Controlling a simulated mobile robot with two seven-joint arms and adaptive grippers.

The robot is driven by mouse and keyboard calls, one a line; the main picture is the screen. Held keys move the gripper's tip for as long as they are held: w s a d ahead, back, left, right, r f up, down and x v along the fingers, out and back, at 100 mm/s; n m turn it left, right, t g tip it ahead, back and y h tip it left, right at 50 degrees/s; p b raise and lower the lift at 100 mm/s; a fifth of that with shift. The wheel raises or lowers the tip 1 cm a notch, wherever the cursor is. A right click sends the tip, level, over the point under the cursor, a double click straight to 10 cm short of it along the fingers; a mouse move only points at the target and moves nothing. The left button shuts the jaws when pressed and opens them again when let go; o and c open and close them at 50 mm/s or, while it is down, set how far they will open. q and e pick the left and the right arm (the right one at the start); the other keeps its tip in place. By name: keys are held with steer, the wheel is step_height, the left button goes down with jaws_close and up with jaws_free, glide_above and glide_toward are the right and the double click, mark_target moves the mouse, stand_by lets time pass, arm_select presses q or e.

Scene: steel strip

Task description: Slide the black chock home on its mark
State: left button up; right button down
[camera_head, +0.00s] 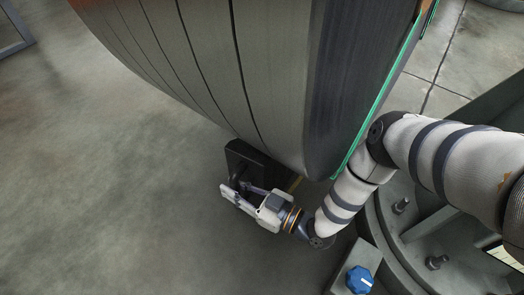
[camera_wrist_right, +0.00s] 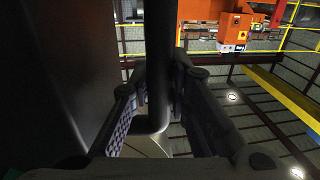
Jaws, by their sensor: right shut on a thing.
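The black chock (camera_head: 256,160) sits on the floor under the lower edge of the big steel coil (camera_head: 235,75), close against it. My right gripper (camera_head: 240,191) is at the chock's near side, shut on its handle. In the right wrist view, the dark bent handle (camera_wrist_right: 158,85) runs between the two fingers of my right gripper (camera_wrist_right: 150,110). Whether the chock touches the coil cannot be told. My left gripper is out of view.
A grey flanged machine base (camera_head: 390,225) with bolts stands at the right, close to my right arm. A blue knob (camera_head: 360,279) sits on a box below it. A green strap or edge (camera_head: 378,100) runs along the coil's side. Floor at the left is clear.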

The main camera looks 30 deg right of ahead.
steer(key=shift+w+d+m+t+h, duration=0.35)
steer(key=shift+w+d+h, duration=0.2)
steer(key=shift+w, duration=0.3)
steer(key=shift+w+d+m+t+h, duration=0.25)
steer(key=shift+w+d+m+h, duration=0.25)
steer(key=shift+w, duration=0.3)
steer(key=c, duration=1.4)
jaws_free()
steer(key=shift+c, duration=0.2)
steer(key=v, duration=1.2)
steer(key=shift+s, duration=0.15)
